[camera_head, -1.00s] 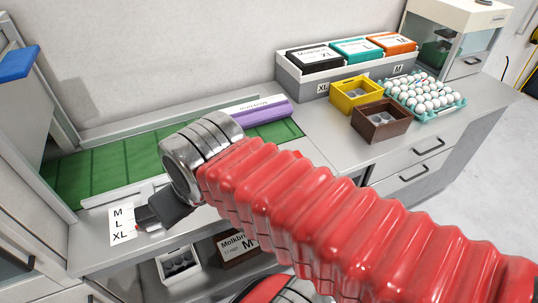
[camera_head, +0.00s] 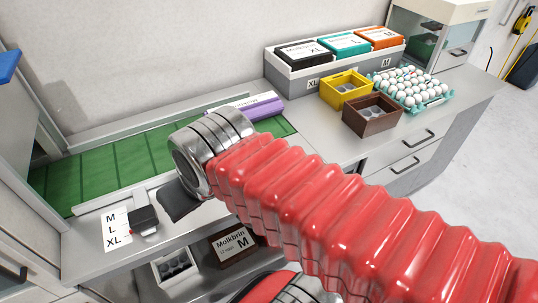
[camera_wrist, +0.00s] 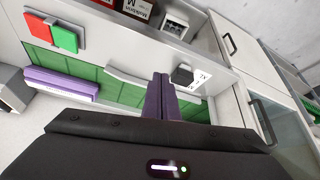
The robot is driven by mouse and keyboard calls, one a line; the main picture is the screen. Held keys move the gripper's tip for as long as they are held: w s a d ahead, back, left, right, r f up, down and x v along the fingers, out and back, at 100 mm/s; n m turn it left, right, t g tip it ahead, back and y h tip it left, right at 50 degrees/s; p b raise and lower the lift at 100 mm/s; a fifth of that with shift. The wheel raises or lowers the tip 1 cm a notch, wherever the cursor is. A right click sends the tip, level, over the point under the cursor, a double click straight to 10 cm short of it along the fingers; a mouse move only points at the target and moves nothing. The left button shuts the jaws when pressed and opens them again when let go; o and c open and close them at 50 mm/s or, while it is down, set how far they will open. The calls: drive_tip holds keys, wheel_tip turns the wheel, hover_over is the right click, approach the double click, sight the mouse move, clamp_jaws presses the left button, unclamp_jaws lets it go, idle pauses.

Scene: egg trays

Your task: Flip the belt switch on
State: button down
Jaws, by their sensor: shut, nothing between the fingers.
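The wrist view shows a red plate (camera_wrist: 40,28) and a green plate (camera_wrist: 65,39) side by side at the upper left; they look like the belt switch, but its setting is unclear. In the head view that spot is hidden behind my arm. The green belt (camera_head: 100,172) runs along the back of the bench and also shows in the wrist view (camera_wrist: 85,67). My gripper (camera_wrist: 161,76) has its purple fingers together and empty, right of the plates and apart from them. In the head view only its dark body (camera_head: 180,201) shows.
A black block (camera_head: 143,220) stands by the M/L/XL card (camera_head: 112,230); the block also shows close to my fingertips in the wrist view (camera_wrist: 182,75). A purple carton (camera_head: 250,104) lies at the belt's right end. Yellow (camera_head: 346,100) and brown (camera_head: 370,128) boxes stand farther right.

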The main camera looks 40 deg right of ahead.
drive_tip(key=w+d+r+m+g, duration=0.1)
drive_tip(key=w+d+g, duration=0.1)
drive_tip(key=w+d, duration=0.35)
drive_tip(key=w+d+r+m+g, duration=0.1)
drive_tip(key=w+d, duration=0.1)
drive_tip(key=d, duration=0.6)
drive_tip(key=w+d+f+g, duration=0.1)
drive_tip(key=d+f, duration=0.1)
drive_tip(key=d, duration=0.6)
drive_tip(key=w+d+f+m+g+y, duration=0.1)
drive_tip(key=d+f, duration=0.1)
drive_tip(key=d, duration=0.6)
drive_tip(key=shift+d, duration=0.3)
drive_tip(key=shift+f, duration=0.2)
drive_tip(key=f, duration=0.4)
drive_tip(key=a+f, duration=0.1)
drive_tip(key=f, duration=0.8)
drive_tip(key=shift+w+a+f, duration=0.2)
drive_tip(key=shift+a+f, duration=0.1)
drive_tip(key=shift+a, duration=0.05)
